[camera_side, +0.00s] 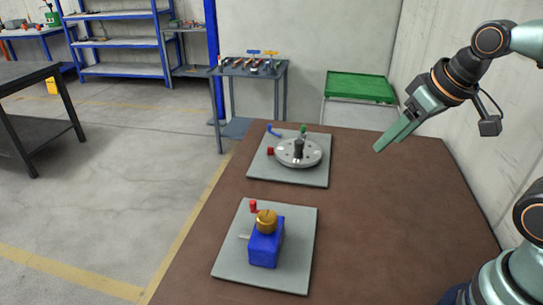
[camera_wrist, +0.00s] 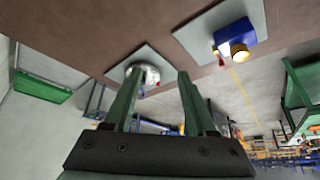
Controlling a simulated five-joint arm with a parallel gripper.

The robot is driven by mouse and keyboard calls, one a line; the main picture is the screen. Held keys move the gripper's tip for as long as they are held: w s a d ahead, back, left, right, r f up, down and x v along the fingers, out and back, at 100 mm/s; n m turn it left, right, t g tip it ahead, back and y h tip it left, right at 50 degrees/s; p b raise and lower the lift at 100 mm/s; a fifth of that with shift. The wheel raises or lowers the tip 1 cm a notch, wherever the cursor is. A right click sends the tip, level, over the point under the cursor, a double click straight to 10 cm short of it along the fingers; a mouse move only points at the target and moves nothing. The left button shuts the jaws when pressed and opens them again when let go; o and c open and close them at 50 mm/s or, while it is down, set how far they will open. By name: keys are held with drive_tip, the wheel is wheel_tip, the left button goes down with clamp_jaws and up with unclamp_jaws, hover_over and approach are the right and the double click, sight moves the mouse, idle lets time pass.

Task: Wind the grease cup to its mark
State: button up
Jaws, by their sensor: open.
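The grease cup (camera_side: 267,221) is a brass-coloured round cap on top of a blue block (camera_side: 264,247). The block stands on a grey plate (camera_side: 300,272) at the front of the brown table. A red knob (camera_side: 253,206) sits beside the cup, and a light pin sticks out at the block's left. In the wrist view the brass cup (camera_wrist: 240,54) and blue block (camera_wrist: 236,36) show at upper right. I cannot make out a mark. My gripper (camera_side: 390,142) is open and empty, raised above the table's right rear side, well apart from the cup. Its two fingers (camera_wrist: 156,95) show in the wrist view.
A second grey plate (camera_side: 262,172) behind carries a silver round disc (camera_side: 310,156) with a dark post, a blue handle and a red block. A green tray (camera_side: 360,87) stands beyond the table. The brown table's right side (camera_side: 400,230) is bare.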

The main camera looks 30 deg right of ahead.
drive_tip(key=shift+o, duration=1)
drive_tip(key=shift+w+a, duration=0.1)
drive_tip(key=m+g, duration=0.6)
drive_tip(key=m, duration=1.8)
hover_over(267, 216)
wheel_tip(267, 216, down, 4)
wheel_tip(267, 216, down, 12)
drive_tip(key=shift+r, duration=0.15)
clamp_jaws()
